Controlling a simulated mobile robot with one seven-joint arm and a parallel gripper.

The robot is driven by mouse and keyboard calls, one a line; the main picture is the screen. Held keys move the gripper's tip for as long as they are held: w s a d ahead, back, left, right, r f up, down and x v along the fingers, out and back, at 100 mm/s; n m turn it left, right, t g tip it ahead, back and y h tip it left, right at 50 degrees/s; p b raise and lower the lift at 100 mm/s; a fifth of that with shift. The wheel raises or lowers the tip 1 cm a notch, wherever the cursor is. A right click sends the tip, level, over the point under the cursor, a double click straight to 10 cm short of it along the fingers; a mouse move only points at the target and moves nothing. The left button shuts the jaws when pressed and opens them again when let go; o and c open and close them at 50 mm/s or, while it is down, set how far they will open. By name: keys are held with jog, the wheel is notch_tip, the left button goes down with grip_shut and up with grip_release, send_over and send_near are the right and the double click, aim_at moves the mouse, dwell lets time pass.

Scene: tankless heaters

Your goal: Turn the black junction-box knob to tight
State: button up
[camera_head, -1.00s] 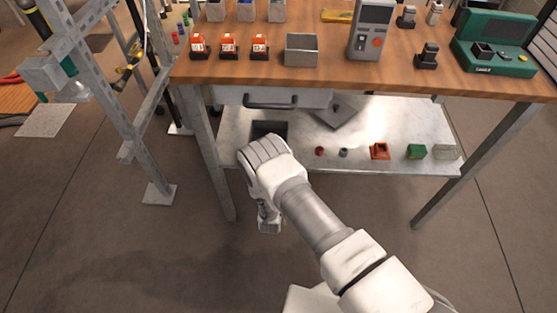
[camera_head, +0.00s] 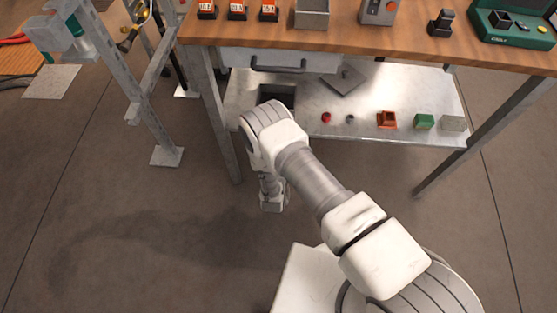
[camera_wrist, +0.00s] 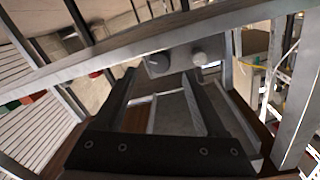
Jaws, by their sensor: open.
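In the wrist view, a grey box (camera_wrist: 180,55) sits just beyond my gripper (camera_wrist: 160,74), behind a slanting metal bar. The box has a dark round knob (camera_wrist: 157,63) on the left and a pale round knob (camera_wrist: 199,57) on the right. My gripper's two dark fingers are apart, with nothing held between them. The fingers look short of the box; I cannot tell the exact gap. In the head view, a grey box (camera_head: 43,33) is fixed to the metal frame at upper left; no black knob can be made out there. My fingers are not clear in that view.
A metal frame (camera_head: 118,75) stands at left, its foot on the floor. The wooden workbench (camera_head: 420,45) has a drawer and a lower metal shelf (camera_head: 290,95) with small coloured parts. The floor between frame and bench is open. A metal bar (camera_wrist: 150,42) crosses the wrist view.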

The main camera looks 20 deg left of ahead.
jog(key=s+d+p, duration=0.2)
jog(key=s, duration=1)
jog(key=shift+d+r, duration=0.2)
